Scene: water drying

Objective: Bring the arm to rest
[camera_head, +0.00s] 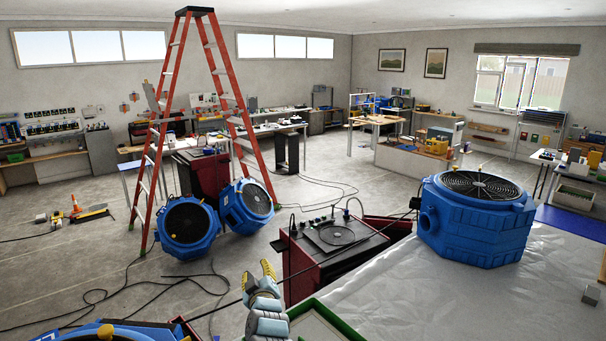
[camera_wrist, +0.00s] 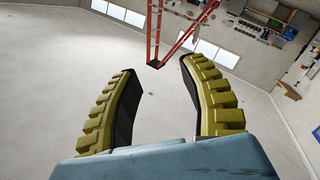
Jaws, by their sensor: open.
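My gripper (camera_head: 265,270) shows at the lower middle of the head view, its yellow fingers pointing up. It is left of the covered table and in front of the dark red unit. In the wrist view my gripper (camera_wrist: 157,66) is open, with its two yellow ribbed fingers apart and nothing between them. Past the fingers I see grey surface and the orange ladder (camera_wrist: 160,35), tilted in this view. The ladder (camera_head: 205,100) stands upright on the floor in the head view. Most of my arm is out of view.
A blue fan unit (camera_head: 476,225) sits on the silvery table cover (camera_head: 410,295) at right. A dark red unit (camera_head: 310,265) stands beside the table. Two blue fans (camera_head: 187,225) (camera_head: 248,203) stand by the ladder. Black cables (camera_head: 105,295) cross the floor. Open floor (camera_head: 60,265) lies at left.

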